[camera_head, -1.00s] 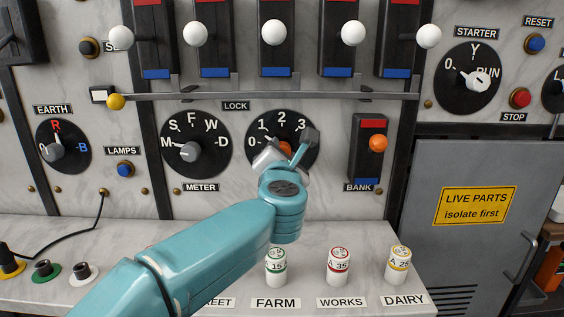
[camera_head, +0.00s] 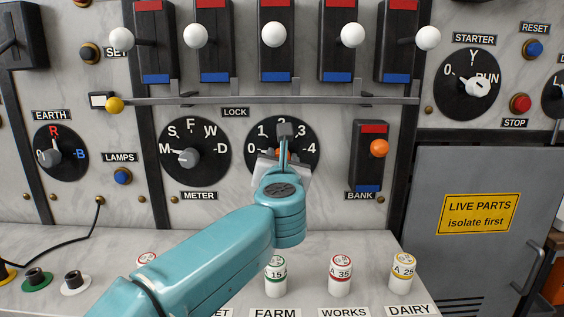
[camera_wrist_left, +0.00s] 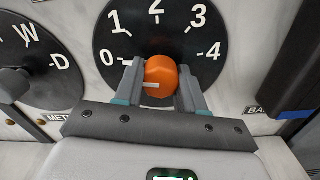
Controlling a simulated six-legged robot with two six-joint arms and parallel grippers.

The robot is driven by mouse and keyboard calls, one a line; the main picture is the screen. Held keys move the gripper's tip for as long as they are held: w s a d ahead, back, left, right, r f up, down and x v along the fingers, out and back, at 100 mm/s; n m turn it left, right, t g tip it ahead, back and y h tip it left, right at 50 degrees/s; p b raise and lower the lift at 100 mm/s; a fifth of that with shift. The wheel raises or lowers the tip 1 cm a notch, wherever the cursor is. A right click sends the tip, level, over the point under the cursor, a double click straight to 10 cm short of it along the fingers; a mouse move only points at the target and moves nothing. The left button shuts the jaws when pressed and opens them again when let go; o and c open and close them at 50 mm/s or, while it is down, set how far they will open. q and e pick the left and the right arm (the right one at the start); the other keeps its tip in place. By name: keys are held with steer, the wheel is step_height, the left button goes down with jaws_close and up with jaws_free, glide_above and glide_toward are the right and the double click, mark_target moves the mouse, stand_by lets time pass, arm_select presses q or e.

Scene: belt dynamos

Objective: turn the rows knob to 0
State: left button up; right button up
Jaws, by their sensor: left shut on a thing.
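The orange knob (camera_wrist_left: 160,72) sits at the middle of a black dial (camera_wrist_left: 185,25) numbered 0 to 4, shown in the left wrist view. In the head view the dial (camera_head: 258,130) is on the marble panel, and the knob (camera_head: 296,147) is partly hidden by my gripper. My left gripper (camera_wrist_left: 160,80) is shut on the knob, one finger on each side. The white mark on the knob's face points left, toward the 0 side. My left gripper (camera_head: 285,150) covers the dial's lower middle in the head view. My right gripper is not in view.
The meter dial (camera_head: 194,152) is to the left and the bank switch (camera_head: 369,160) to the right. A metal bar (camera_head: 250,99) and white-knobbed levers are above. Below, a marble ledge (camera_head: 70,235) carries several labelled fuses, including the farm one (camera_head: 275,276).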

arm_select(q)
steer(key=shift+f, duration=0.4)
steer(key=o, duration=0.8)
steer(key=shift+c, duration=0.2)
steer(key=o, duration=0.3)
steer(key=shift+a+r, duration=0.1)
steer(key=shift+r, duration=0.1)
steer(key=shift+s, duration=0.25)
steer(key=s+b, duration=0.2)
steer(key=s, duration=1.3)
steer(key=shift+s, duration=0.4)
